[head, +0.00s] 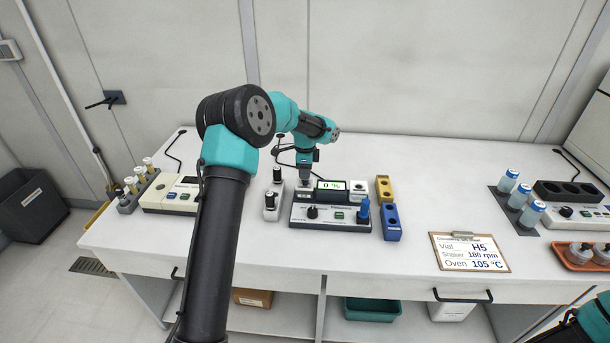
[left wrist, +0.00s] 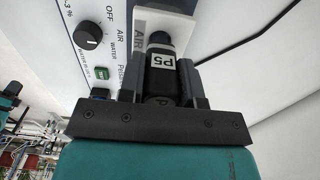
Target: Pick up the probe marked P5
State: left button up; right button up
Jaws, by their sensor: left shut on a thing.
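The probe marked P5 (left wrist: 161,62) shows in the left wrist view as a dark body with a white label. My left gripper (left wrist: 163,85) is shut on it, with a finger on each side. In the head view my left gripper (head: 304,180) points down behind the left end of the meter (head: 331,224), and the probe there is mostly hidden. The meter's display (head: 331,185) reads 0 %. My right gripper is not in view.
Holders with dark-topped probes (head: 270,213) stand left of the meter. A blue block (head: 391,222) and a yellow block (head: 384,188) stand right of it, near a blue knobbed piece (head: 364,211). A clipboard (head: 469,252) lies farther right, with bare table around it.

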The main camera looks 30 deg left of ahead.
pick_arm(q)
notch_tip(320, 180, up, 8)
jog(key=shift+r, duration=0.15)
dwell(0.6)
